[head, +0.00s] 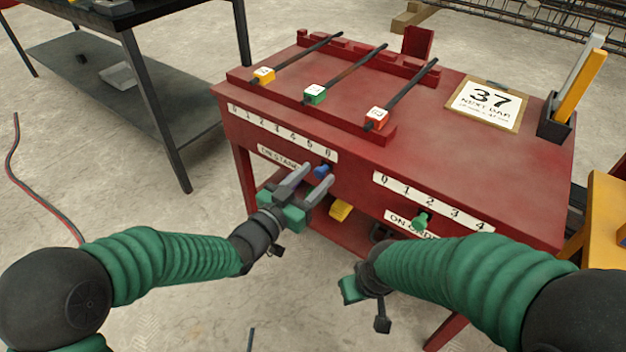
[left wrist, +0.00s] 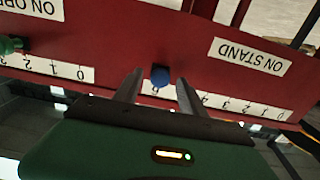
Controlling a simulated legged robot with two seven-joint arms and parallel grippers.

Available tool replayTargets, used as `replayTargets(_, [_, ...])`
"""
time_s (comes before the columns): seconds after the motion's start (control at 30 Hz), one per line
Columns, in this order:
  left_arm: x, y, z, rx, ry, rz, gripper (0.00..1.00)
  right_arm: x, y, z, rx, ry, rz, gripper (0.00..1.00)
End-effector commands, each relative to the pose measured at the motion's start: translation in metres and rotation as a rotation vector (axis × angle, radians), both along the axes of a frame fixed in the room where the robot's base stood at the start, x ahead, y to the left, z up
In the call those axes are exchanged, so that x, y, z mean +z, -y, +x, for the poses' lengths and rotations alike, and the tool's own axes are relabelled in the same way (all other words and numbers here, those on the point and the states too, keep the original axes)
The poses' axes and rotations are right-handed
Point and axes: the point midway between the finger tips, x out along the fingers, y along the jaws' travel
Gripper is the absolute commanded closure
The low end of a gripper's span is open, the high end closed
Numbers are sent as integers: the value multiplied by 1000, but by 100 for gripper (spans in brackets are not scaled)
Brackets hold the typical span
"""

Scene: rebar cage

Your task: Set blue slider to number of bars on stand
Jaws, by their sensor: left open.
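The blue slider (head: 322,170) is a small knob on the front of the red bench, below the right end of the ON STAND scale (head: 283,132), near the 6. It also shows in the left wrist view (left wrist: 160,75), which is upside down. My left gripper (head: 318,174) is open, its fingers either side of the knob; contact cannot be told. Three dark bars lie on the red stand on the bench top, with yellow (head: 264,75), green (head: 315,93) and red (head: 376,118) end tags. My right gripper (head: 365,290) is low in front of the bench, its fingers unclear.
A green knob (head: 422,220) sits below the ON ORDER scale (head: 432,202) at right. A yellow object (head: 340,209) is under the bench. A dark table (head: 100,80) stands at left.

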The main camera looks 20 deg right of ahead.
Motion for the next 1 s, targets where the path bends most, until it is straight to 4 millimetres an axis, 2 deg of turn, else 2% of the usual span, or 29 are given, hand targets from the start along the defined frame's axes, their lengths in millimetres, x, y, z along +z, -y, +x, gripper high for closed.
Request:
replayTargets(0.07, [0, 0, 0, 0, 0, 0, 53, 0, 0, 0, 0, 0, 0, 100])
replayTargets(0.43, [0, -1, 0, 0, 0, 0, 100, 0, 0, 0, 0, 0, 0, 100])
replayTargets(1.0, [-1, -1, 0, 0, -1, 1, 100, 0, 0, 0, 0, 0, 0, 100])
